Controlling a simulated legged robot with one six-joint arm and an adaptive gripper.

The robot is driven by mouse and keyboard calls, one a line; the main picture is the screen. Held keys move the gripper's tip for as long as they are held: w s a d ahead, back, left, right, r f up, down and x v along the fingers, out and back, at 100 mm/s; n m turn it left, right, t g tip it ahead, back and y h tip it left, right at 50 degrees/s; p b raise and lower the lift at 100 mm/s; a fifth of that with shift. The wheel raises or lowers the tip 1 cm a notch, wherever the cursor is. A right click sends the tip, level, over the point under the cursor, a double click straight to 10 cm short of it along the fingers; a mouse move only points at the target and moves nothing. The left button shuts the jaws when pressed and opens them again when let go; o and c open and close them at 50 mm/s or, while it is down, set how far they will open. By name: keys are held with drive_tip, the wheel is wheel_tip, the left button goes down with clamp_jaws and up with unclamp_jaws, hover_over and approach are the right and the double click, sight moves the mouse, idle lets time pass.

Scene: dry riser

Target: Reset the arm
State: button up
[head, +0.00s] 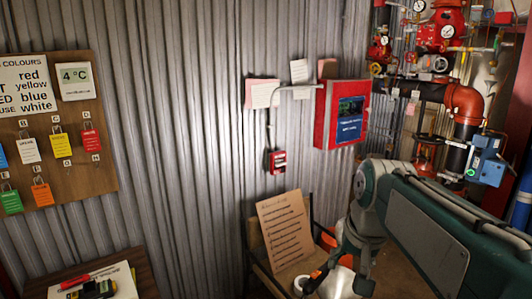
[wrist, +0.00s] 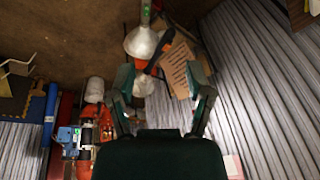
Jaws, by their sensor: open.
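My arm (head: 428,235) reaches in from the lower right of the head view and bends downward at its grey and green joint. My gripper (wrist: 160,78) shows in the wrist view with its two fingers spread apart and nothing between them in its grasp. Beyond the fingers are a white funnel-like object (wrist: 142,42), a second white rounded object (wrist: 143,86) and a cardboard sheet (wrist: 178,68) with printed lines. The same sheet (head: 284,230) leans upright left of my arm in the head view. My forearm hides part of the pipework behind it.
A board (head: 100,182) with coloured tags hangs on the corrugated wall (head: 190,120). A red cabinet (head: 341,114) and a small red call box (head: 277,161) are on the wall. Red pipes (head: 464,101) and a blue device (head: 487,160) stand at right. A small table (head: 145,270) is at lower left.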

drive_tip(key=s+f+n+t, duration=0.1)
drive_tip(key=s+f, duration=0.2)
drive_tip(key=s, duration=0.4)
drive_tip(key=s+f+n+t, duration=0.1)
drive_tip(key=s+f, duration=0.3)
drive_tip(key=s, duration=0.3)
drive_tip(key=shift+d+n+t+h, duration=0.2)
drive_tip(key=shift+n+t+h, duration=0.1)
